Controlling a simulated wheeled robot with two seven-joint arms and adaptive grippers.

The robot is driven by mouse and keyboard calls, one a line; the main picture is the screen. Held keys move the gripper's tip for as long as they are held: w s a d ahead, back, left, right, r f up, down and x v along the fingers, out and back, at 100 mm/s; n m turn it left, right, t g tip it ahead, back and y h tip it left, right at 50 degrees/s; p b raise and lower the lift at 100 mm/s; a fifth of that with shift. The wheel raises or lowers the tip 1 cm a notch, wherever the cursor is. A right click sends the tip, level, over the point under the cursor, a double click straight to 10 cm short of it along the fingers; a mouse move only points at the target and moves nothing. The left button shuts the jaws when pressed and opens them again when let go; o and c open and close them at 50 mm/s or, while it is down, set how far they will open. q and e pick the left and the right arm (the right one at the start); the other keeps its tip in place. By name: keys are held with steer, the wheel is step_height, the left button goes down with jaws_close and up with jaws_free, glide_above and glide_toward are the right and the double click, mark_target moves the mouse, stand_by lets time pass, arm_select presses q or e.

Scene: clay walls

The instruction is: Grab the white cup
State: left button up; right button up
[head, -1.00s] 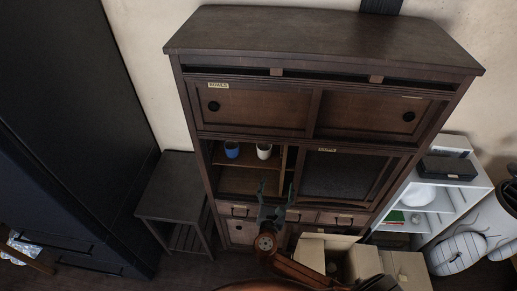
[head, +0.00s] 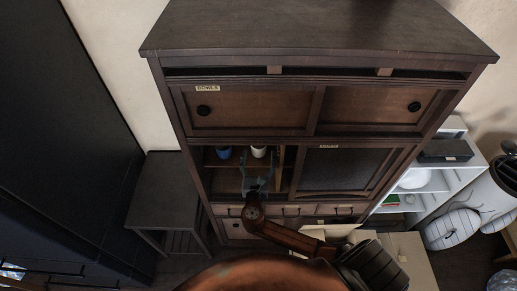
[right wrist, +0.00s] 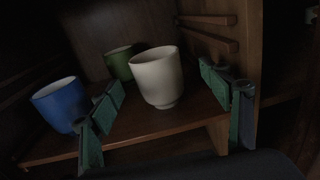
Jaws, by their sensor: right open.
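The white cup (right wrist: 158,80) stands upright on a wooden shelf (right wrist: 130,128) inside the cabinet. It also shows in the head view (head: 259,151), to the right of a blue cup (head: 224,153). The blue cup (right wrist: 58,103) stands at the shelf's left front in the wrist view, and a green cup (right wrist: 119,63) stands behind, left of the white one. My right gripper (right wrist: 165,125) is open, its green fingers on either side of the white cup in the picture. In the head view my right gripper (head: 258,180) is at the open compartment. Contact with the cup cannot be told. My left gripper is out of view.
The dark cabinet (head: 320,35) has a closed upper part and a dark sliding panel (head: 340,170) right of the opening. Wooden side rails (right wrist: 208,34) are close to the right finger. A low side table (head: 172,190) stands left, and a white shelf unit (head: 465,173) right.

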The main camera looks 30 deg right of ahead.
mark_target(259, 146)
steer(key=shift+w+d+r, duration=0.15)
steer(key=shift+w, duration=0.25)
steer(key=x, duration=0.3)
steer(key=shift+w, duration=0.3)
steer(key=shift+w+d, duration=0.15)
steer(key=shift+d, duration=0.1)
steer(key=c, duration=0.8)
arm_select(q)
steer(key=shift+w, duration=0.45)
arm_select(e)
steer(key=shift+r, duration=0.1)
steer(key=c, duration=0.6)
steer(key=shift+o, duration=0.2)
